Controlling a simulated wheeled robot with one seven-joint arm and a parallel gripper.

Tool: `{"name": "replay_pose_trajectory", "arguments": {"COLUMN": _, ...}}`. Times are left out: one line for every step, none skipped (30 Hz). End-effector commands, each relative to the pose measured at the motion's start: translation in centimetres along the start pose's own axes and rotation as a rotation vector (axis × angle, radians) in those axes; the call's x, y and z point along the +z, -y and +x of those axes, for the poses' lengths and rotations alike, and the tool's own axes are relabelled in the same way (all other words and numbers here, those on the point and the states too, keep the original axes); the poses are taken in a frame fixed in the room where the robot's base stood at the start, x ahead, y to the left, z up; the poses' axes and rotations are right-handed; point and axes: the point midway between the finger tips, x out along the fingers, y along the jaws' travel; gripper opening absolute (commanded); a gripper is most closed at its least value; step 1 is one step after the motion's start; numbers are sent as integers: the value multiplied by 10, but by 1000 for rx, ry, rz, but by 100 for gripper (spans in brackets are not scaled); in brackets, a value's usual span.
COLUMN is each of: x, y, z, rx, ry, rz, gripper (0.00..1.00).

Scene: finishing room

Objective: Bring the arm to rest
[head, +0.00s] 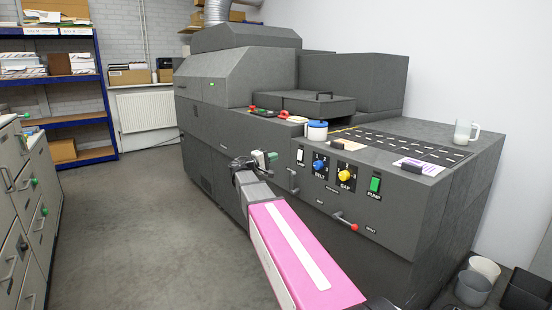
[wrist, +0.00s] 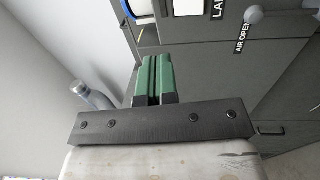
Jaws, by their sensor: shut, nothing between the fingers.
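My arm reaches forward from the bottom of the head view, its pink link in front of the grey machine (head: 215,130). My gripper (head: 271,157) is beside the machine's front face, left of the switch panel. In the wrist view its two green fingers (wrist: 152,80) are together with nothing between them. They point towards the machine's front (wrist: 210,65). I cannot tell how far the fingertips are from its surface.
The machine's front carries a blue knob (head: 320,165), a yellow knob (head: 344,175), a green switch (head: 375,184) and a red-tipped lever (head: 352,226). A white tub (head: 316,132) and a mug (head: 464,133) stand on top. Drawers (head: 40,205) line the left; the floor (head: 140,225) between is clear.

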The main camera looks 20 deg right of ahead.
Motion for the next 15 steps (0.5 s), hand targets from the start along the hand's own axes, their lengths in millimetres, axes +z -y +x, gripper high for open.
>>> {"name": "replay_pose_trajectory", "arguments": {"x": 0, "y": 0, "z": 0, "rx": 0, "ry": 0, "rz": 0, "gripper": 0}}
{"name": "replay_pose_trajectory", "arguments": {"x": 0, "y": 0, "z": 0, "rx": 0, "ry": 0, "rz": 0, "gripper": 0}}
{"name": "replay_pose_trajectory", "arguments": {"x": 0, "y": 0, "z": 0, "rx": 0, "ry": 0, "rz": 0, "gripper": 0}}
{"name": "replay_pose_trajectory", "arguments": {"x": 0, "y": 0, "z": 0, "rx": 0, "ry": 0, "rz": 0, "gripper": 0}}
{"name": "replay_pose_trajectory", "arguments": {"x": 0, "y": 0, "z": 0, "rx": 0, "ry": 0, "rz": 0, "gripper": 0}}
{"name": "replay_pose_trajectory", "arguments": {"x": 0, "y": 0, "z": 0, "rx": 0, "ry": 0, "rz": 0, "gripper": 0}}
{"name": "replay_pose_trajectory", "arguments": {"x": 0, "y": 1, "z": 0, "rx": -2, "ry": 0, "rz": 0, "gripper": 0}}
{"name": "replay_pose_trajectory", "arguments": {"x": 1, "y": 2, "z": 0, "rx": -6, "ry": 1, "rz": 0, "gripper": 0}}
{"name": "replay_pose_trajectory", "arguments": {"x": 3, "y": 5, "z": 0, "rx": -17, "ry": 1, "rz": 1, "gripper": 0}}
{"name": "replay_pose_trajectory", "arguments": {"x": 6, "y": 10, "z": -1, "rx": -31, "ry": 2, "rz": 2, "gripper": 0}}
{"name": "replay_pose_trajectory", "arguments": {"x": 9, "y": 15, "z": -2, "rx": -49, "ry": 3, "rz": 4, "gripper": 0}}
{"name": "replay_pose_trajectory", "arguments": {"x": 14, "y": 24, "z": -4, "rx": -81, "ry": 5, "rz": 6, "gripper": 0}}
{"name": "replay_pose_trajectory", "arguments": {"x": 18, "y": 33, "z": -5, "rx": -110, "ry": 7, "rz": 9, "gripper": 0}}
{"name": "replay_pose_trajectory", "arguments": {"x": 24, "y": 44, "z": -8, "rx": -144, "ry": 10, "rz": 11, "gripper": 0}}
{"name": "replay_pose_trajectory", "arguments": {"x": 32, "y": 59, "z": -11, "rx": -196, "ry": 13, "rz": 15, "gripper": 0}}
